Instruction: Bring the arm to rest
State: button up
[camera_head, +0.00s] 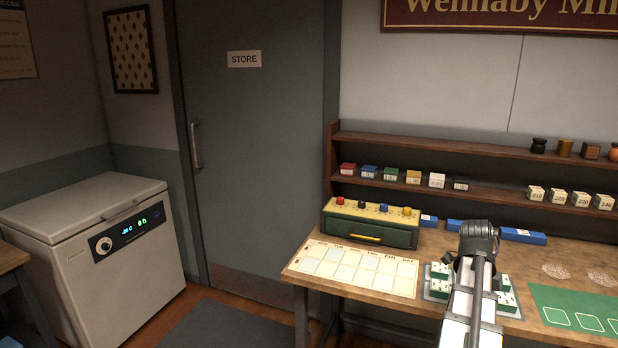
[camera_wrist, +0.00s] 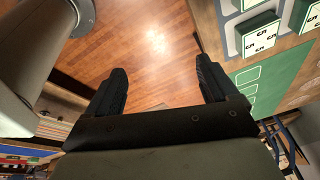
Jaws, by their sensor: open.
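My arm rises from the bottom right of the head view, in front of the wooden counter (camera_head: 420,250). My gripper shows in the wrist view (camera_wrist: 158,90), with its two dark fingers spread wide apart and nothing between them. Past the fingers is bare wooden floor (camera_wrist: 155,45). In the head view the fingertips cannot be made out.
A grey tray (camera_head: 434,291) of green-and-white blocks lies beside my arm. A calendar sheet (camera_head: 350,267), a green box with a yellow top (camera_head: 370,224) and a green mat (camera_head: 580,310) are on the counter. Shelves (camera_head: 480,188) stand behind. A white chest freezer (camera_head: 90,250) is at left.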

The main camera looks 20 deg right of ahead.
jog(key=w+a+f+n+y, duration=0.1)
jog(key=w+a+f+n, duration=0.35)
jog(key=f, duration=0.35)
jog(key=w+a+f+n, duration=0.3)
jog(key=a+f, duration=0.3)
jog(key=f, duration=0.2)
jog(key=s+a+f+n+g+y, duration=0.1)
jog(key=a+f+n+g, duration=0.1)
jog(key=a+f+n, duration=1.45)
jog(key=s+a+f+n+g, duration=0.2)
jog(key=s+a+f+n, duration=0.4)
jog(key=s+a+f, duration=1.3)
jog(key=a+f, duration=0.1)
jog(key=a, duration=0.2)
jog(key=shift+f+n, duration=0.3)
jog(key=shift+f, duration=0.05)
